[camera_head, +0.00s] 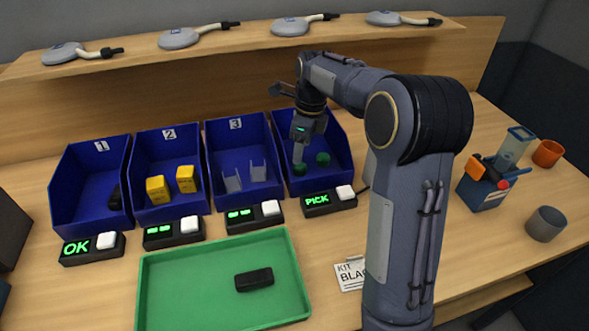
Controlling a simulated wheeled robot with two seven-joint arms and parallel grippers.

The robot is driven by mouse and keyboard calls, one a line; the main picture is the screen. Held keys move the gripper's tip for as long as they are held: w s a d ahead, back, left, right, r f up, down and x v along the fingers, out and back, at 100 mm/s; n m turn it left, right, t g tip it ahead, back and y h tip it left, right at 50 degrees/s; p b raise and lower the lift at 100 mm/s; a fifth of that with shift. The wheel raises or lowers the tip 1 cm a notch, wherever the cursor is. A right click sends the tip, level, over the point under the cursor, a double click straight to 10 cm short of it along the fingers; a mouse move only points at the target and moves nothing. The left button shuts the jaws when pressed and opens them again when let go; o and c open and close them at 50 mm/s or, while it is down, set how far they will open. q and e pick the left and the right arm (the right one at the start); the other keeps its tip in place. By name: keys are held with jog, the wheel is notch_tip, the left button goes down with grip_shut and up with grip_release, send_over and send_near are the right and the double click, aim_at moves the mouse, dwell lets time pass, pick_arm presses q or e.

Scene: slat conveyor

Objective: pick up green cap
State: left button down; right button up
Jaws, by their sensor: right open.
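Two small green caps lie in the rightmost blue bin (340,152), one green cap (323,158) to the right and the other green cap (300,169) to its left. My right gripper (299,155) reaches down into this bin, with its fingers just above or beside the left cap. I cannot tell whether they touch it. The gripper is open, and its arm covers part of the bin's right side. The display (318,204) in front of this bin reads PICK. My left gripper is not in view.
Three more blue bins stand to the left, holding a black part, yellow boxes (157,189) and grey brackets (258,171). A green tray (170,300) with a black block (254,279) lies in front. A KIT card (350,274), tool holder (485,190) and cups (547,223) are right.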

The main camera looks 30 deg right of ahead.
aim_at(301, 165)
jog(key=f, duration=0.6)
jog(key=shift+w+a, duration=0.2)
jog(key=c, duration=1.1)
